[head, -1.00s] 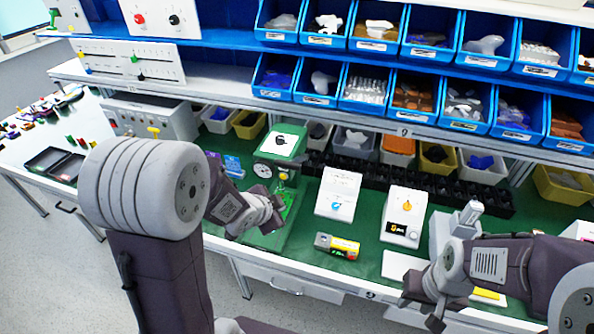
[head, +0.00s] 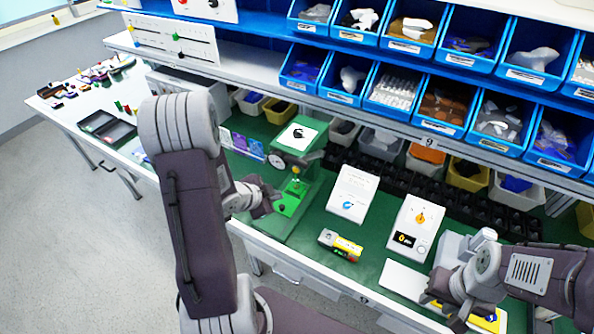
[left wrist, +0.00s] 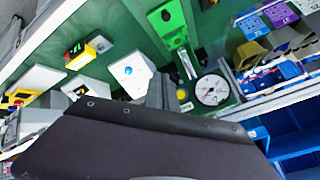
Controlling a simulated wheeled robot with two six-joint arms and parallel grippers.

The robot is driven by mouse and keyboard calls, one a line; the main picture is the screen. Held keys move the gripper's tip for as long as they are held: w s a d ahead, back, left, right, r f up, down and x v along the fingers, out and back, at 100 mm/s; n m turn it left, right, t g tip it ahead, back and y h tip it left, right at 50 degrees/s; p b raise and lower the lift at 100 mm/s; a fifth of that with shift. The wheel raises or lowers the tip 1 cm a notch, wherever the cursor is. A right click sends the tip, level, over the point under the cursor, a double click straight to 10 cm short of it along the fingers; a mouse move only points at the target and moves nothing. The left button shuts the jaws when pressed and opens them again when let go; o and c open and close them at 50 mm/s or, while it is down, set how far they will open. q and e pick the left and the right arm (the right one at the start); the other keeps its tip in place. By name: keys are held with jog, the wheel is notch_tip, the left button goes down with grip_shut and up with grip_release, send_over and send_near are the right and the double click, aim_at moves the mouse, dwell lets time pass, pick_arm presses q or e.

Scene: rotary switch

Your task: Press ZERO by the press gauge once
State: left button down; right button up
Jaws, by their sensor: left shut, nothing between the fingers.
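The green press (head: 290,208) stands on the bench in the head view, with a white plate on top. Its round white gauge (head: 277,160) faces front-left; the gauge (left wrist: 212,90) is large in the left wrist view. My right gripper (head: 449,311) is open low at the right, near a yellow-edged item.
A white box with a blue knob (head: 352,195) and one with an orange knob (head: 411,228) stand right of the press. A yellow-and-grey device (head: 340,245) lies in front. Blue bins (head: 395,90) hang above. Purple cards (head: 240,143) stand left of the press.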

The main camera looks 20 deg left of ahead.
aim_at(296, 170)
pick_arm(q)
jog(key=w+p, duration=0.1)
jog(key=w, duration=0.6)
jog(key=shift+w, duration=0.4)
jog(key=shift+d, duration=0.15)
jog(key=shift+w+p, duration=0.1)
jog(key=shift+p, duration=0.2)
dwell(1.2)
jog(key=shift+w, duration=0.35)
